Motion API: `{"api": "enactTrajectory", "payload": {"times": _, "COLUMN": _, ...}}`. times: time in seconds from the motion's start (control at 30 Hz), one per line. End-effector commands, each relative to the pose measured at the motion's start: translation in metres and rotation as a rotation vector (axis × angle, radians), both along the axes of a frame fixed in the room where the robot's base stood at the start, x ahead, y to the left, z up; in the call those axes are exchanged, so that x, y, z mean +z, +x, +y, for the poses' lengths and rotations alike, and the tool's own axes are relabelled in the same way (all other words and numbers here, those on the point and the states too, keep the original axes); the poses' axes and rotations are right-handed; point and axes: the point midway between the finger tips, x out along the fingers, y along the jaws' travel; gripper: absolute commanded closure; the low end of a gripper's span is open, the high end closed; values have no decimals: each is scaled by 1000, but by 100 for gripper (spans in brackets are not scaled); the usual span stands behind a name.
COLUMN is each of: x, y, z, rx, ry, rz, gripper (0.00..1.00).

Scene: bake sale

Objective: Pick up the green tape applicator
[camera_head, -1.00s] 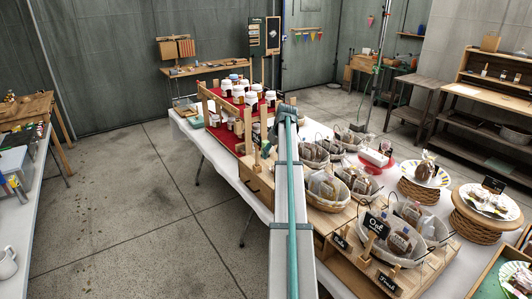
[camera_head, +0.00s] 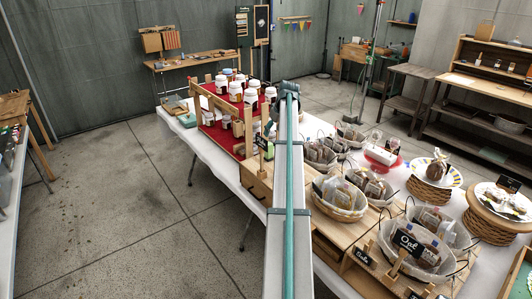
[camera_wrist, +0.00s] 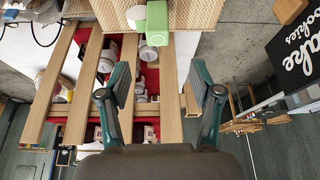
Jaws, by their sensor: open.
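A light green object with flat faces (camera_wrist: 157,20), which looks like the green tape applicator, shows at the top of the wrist view. A white round part (camera_wrist: 137,16) is beside it. It lies against a woven tan surface (camera_wrist: 200,13). My gripper (camera_wrist: 160,86) is open and empty, its two fingers spread apart below the green object in the picture, and not touching it. In the head view my arm hides the gripper, and I cannot make out the applicator for certain.
A wooden rack (camera_wrist: 95,75) with red shelves and white-lidded jars (camera_head: 251,95) is close to my gripper. A black chalk sign (camera_wrist: 297,40) is at right in the wrist view. Baskets of bagged goods (camera_head: 340,197) crowd the table; the floor (camera_head: 110,210) at left is clear.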

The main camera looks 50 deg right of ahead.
Motion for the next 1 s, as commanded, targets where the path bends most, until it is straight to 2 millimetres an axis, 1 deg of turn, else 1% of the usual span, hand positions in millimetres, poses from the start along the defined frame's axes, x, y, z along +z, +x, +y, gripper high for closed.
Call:
{"api": "enactTrajectory", "payload": {"times": 0.2, "x": -27, "y": 12, "z": -2, "rx": 2, "ry": 2, "rz": 2, "gripper": 35}}
{"api": "enactTrajectory", "payload": {"times": 0.3, "x": -38, "y": 16, "z": -4, "rx": 1, "ry": 0, "rz": 1, "gripper": 35}}
{"api": "enactTrajectory", "payload": {"times": 0.57, "x": -51, "y": 21, "z": -6, "rx": 0, "ry": 0, "rz": 1, "gripper": 35}}
{"api": "enactTrajectory", "payload": {"times": 0.83, "x": -83, "y": 34, "z": -11, "rx": 0, "ry": 1, "rz": 2, "gripper": 35}}
{"api": "enactTrajectory", "payload": {"times": 1.0, "x": -92, "y": 36, "z": -12, "rx": 0, "ry": -1, "rz": 0, "gripper": 35}}
